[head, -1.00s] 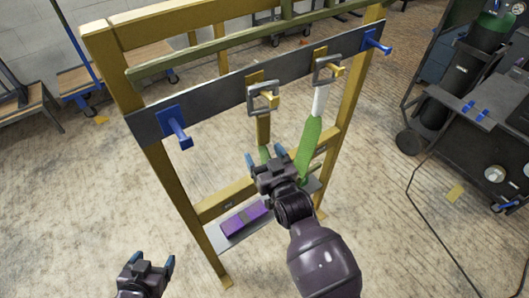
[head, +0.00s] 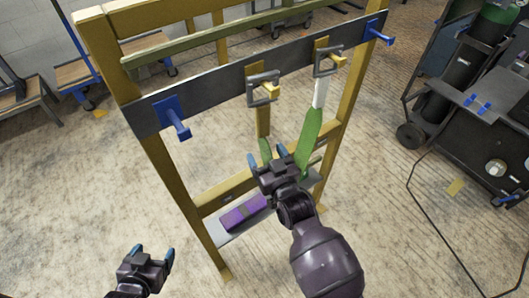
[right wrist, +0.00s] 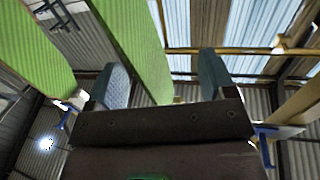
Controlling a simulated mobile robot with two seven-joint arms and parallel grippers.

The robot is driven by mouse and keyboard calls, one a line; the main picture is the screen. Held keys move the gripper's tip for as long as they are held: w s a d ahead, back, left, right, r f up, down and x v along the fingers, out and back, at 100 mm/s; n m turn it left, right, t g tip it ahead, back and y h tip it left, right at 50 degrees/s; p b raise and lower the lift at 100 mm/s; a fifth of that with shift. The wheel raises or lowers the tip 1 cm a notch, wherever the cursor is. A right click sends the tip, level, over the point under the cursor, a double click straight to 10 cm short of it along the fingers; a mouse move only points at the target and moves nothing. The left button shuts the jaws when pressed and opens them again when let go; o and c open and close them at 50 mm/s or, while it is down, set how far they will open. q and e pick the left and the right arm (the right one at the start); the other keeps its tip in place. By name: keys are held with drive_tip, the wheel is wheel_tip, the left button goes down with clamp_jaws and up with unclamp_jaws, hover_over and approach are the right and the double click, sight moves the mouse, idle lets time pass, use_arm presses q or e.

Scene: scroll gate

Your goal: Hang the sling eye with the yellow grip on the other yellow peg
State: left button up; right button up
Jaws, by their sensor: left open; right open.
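A sling eye with the yellow grip (head: 263,121) hangs by its grey square frame (head: 263,89) on the left yellow peg (head: 271,90). A second eye (head: 327,62) with a white grip (head: 320,92) hangs on the right yellow peg (head: 340,61). The green sling band (head: 309,132) runs down from the white grip; its lower part is partly hidden by my right arm. My right gripper (head: 267,160) is open below the eyes, and green band (right wrist: 132,45) shows beyond its fingers in the right wrist view. My left gripper (head: 152,253) is open and empty at lower left.
The pegs sit on a dark bar (head: 215,82) across a yellow frame, with a left blue peg (head: 178,124) and right blue peg (head: 379,35) at its ends. A purple block (head: 242,212) lies on the low shelf. A dark cart (head: 480,110) stands at right.

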use_arm(q)
wheel_tip(320, 180, up, 6)
drive_tip(key=w+p, duration=0.1)
drive_tip(key=p, duration=0.3)
drive_tip(key=shift+w+r+t, duration=0.15)
drive_tip(key=shift+t, duration=0.25)
use_arm(e)
drive_tip(key=d+v, duration=0.1)
drive_tip(key=v, duration=0.9)
drive_tip(key=shift+w+d, duration=0.4)
drive_tip(key=shift+w, duration=0.05)
use_arm(q)
drive_tip(key=shift+s+a+f+g, duration=0.1)
drive_tip(key=shift+s+f+g, duration=0.05)
drive_tip(key=shift+s+f, duration=0.4)
drive_tip(key=shift+s+a+f+g, duration=0.15)
drive_tip(key=shift+s+f, duration=0.15)
drive_tip(key=shift+f, duration=0.3)
use_arm(e)
drive_tip(key=s+d+f+m+g+h, duration=0.2)
drive_tip(key=s+d, duration=0.5)
drive_tip(key=d, duration=0.4)
drive_tip(key=s+d+f+m+g+h, duration=0.1)
drive_tip(key=s+d+f+g+h, duration=0.2)
drive_tip(key=s+d, duration=0.4)
drive_tip(key=d+f+h, duration=0.1)
drive_tip(key=d+h, duration=0.1)
drive_tip(key=d, duration=0.1)
drive_tip(key=shift+d+m+h, duration=0.3)
drive_tip(key=shift+d+m, duration=0.1)
